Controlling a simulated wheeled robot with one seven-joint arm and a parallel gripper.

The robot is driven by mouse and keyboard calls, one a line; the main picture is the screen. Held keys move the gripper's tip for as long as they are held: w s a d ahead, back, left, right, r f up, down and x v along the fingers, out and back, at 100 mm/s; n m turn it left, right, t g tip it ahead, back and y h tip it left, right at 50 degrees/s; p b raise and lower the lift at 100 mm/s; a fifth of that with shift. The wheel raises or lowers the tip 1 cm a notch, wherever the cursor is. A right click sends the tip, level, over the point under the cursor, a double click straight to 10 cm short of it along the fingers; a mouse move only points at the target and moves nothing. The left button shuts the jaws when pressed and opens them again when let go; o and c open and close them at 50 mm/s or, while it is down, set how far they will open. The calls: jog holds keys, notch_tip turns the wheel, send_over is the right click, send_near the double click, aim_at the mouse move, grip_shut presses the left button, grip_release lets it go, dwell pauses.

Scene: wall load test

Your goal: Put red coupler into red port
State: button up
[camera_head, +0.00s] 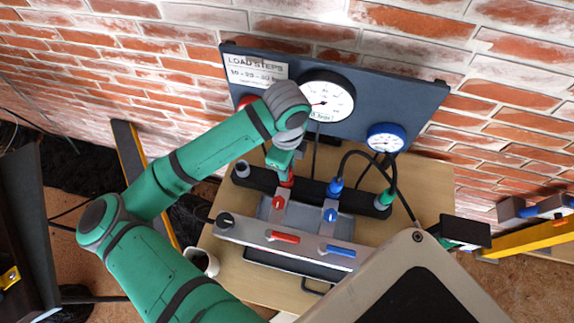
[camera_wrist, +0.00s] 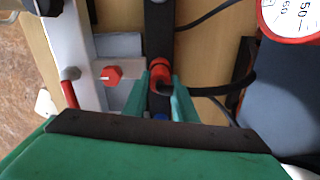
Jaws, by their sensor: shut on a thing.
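The red coupler (camera_wrist: 160,70) shows in the wrist view between my gripper's fingertips (camera_wrist: 161,88), with a black hose running off to the right. My gripper (camera_head: 284,165) is shut on it, and it shows in the head view as a small red piece (camera_head: 287,182) below the fingers. It is at the black bar (camera_head: 312,187) that also carries the blue and green couplers. The red port is not separately visible; the coupler and fingers cover that spot. I cannot tell whether the coupler is seated or just above the bar.
A blue coupler (camera_head: 335,187) and a green coupler (camera_head: 384,197) stand right on the bar with looping hoses. A red knob (camera_head: 278,203), blue knob (camera_head: 330,215), red lever (camera_head: 285,236) and blue lever (camera_head: 341,251) are in front. The gauge panel (camera_head: 355,132) rises behind.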

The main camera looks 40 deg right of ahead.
jog(key=shift+f, duration=0.15)
jog(key=o, duration=1.6)
jog(key=shift+r, duration=4)
jog(key=shift+s, duration=0.1)
